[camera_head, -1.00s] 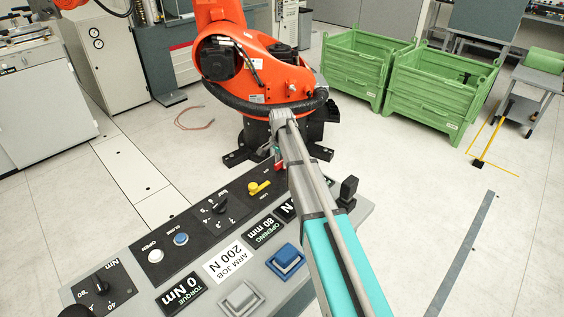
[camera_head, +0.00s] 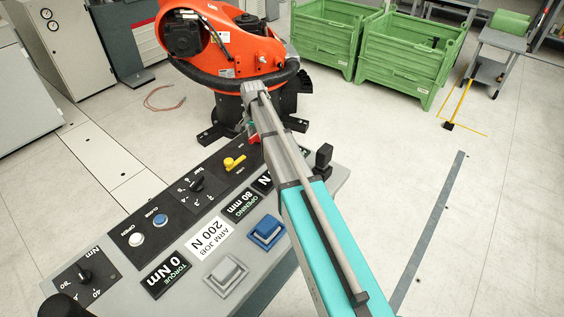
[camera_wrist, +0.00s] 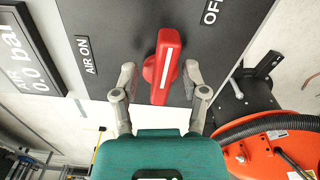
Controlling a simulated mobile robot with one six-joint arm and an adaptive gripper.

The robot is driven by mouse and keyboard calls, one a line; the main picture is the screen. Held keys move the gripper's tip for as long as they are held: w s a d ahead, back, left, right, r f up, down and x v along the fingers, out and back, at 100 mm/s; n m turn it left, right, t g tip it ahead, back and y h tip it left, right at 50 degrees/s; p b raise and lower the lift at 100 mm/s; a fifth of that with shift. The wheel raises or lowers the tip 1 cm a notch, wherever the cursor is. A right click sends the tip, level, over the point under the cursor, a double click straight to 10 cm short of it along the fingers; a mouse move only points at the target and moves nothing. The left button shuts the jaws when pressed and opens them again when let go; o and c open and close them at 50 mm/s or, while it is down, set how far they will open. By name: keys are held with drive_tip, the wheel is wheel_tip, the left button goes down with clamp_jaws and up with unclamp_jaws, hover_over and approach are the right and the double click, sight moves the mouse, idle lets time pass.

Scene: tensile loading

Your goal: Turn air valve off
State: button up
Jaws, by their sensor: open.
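The red air valve handle (camera_wrist: 165,65) has a white stripe and points roughly up and down in the wrist view, between the "AIR ON" label (camera_wrist: 88,53) and the "OFF" label (camera_wrist: 211,12). My gripper (camera_wrist: 160,76) is open, with one grey finger on each side of the handle. Gaps show between the fingers and the handle; I cannot tell how deep the fingers reach. A small red part of the valve (camera_head: 254,138) shows in the head view, mostly hidden behind the long grey and teal link.
A pressure display (camera_wrist: 35,60) reads 0.0 bar. The control console (camera_head: 205,240) carries buttons, knobs and a yellow lever (camera_head: 234,163). An orange robot (camera_head: 225,50) stands behind it, and green crates (camera_head: 405,55) stand at the back right.

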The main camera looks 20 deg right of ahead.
drive_tip(key=n, duration=0.4)
drive_tip(key=shift+s+d, duration=0.15)
drive_tip(key=shift+d, duration=0.05)
drive_tip(key=n, duration=0.3)
drive_tip(key=shift+d+n, duration=0.25)
drive_tip(key=shift+n, duration=0.15)
drive_tip(key=n, duration=0.3)
drive_tip(key=shift+d+n, duration=0.25)
drive_tip(key=shift+n, duration=0.15)
drive_tip(key=n, duration=0.3)
drive_tip(key=shift+d+n, duration=0.25)
drive_tip(key=shift+n, duration=0.15)
drive_tip(key=shift+r+n, duration=0.25)
drive_tip(key=shift+n, duration=0.05)
wheel_tip(320, 180, up, 14)
drive_tip(key=p, duration=1.4)
drive_tip(key=s+f+m+b, duration=0.2)
drive_tip(key=s+m, duration=0.5)
drive_tip(key=s, duration=2.1)
drive_tip(key=shift+d+f, duration=0.15)
drive_tip(key=shift+f, duration=0.15)
drive_tip(key=shift+w, duration=0.2)
